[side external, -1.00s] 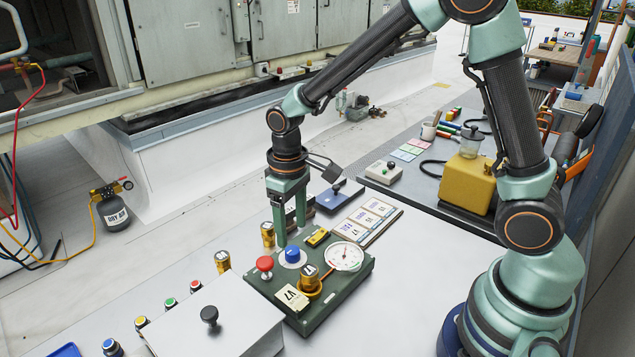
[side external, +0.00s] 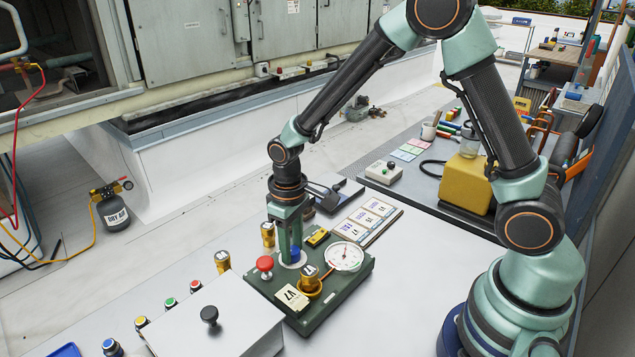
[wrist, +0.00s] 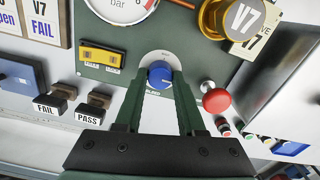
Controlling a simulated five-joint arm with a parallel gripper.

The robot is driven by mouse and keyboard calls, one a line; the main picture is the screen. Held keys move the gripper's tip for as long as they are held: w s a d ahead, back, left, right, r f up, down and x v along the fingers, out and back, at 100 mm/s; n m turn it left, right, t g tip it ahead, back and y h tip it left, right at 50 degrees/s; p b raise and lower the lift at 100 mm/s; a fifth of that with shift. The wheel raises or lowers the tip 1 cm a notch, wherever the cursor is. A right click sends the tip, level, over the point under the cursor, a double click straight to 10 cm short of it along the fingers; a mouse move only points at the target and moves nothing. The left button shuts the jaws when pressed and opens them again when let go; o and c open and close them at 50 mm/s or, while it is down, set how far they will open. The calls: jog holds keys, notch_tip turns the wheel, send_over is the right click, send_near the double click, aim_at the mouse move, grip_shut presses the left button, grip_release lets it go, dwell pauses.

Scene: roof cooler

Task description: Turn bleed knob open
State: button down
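The bleed knob is a round blue knob (wrist: 160,76) on a pale round plate on the dark green panel (side external: 325,300). In the side external view, part of the blue knob (side external: 295,253) shows between my fingers. My gripper (side external: 291,258) points down at the knob. In the wrist view, the two green fingers of my gripper (wrist: 160,82) reach to either side of the knob. Their tips look very close to its sides. I cannot tell whether they press on it or stand slightly apart. The knob's marker is not clearly visible.
A red mushroom button (side external: 265,264), a brass V7 valve (side external: 310,280), a dial gauge (side external: 345,257) and a yellow block (side external: 318,238) crowd the knob. A grey box (side external: 220,315) with a black knob stands in front. Bare grey table (side external: 430,275) lies to the right.

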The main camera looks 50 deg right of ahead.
aim_at(292, 249)
jog(key=shift+d, duration=0.1)
jog(key=shift+n, duration=0.5)
jog(key=c, duration=0.5)
grip_release()
notch_tip(292, 249, up, 12)
jog(key=shift+r, duration=0.1)
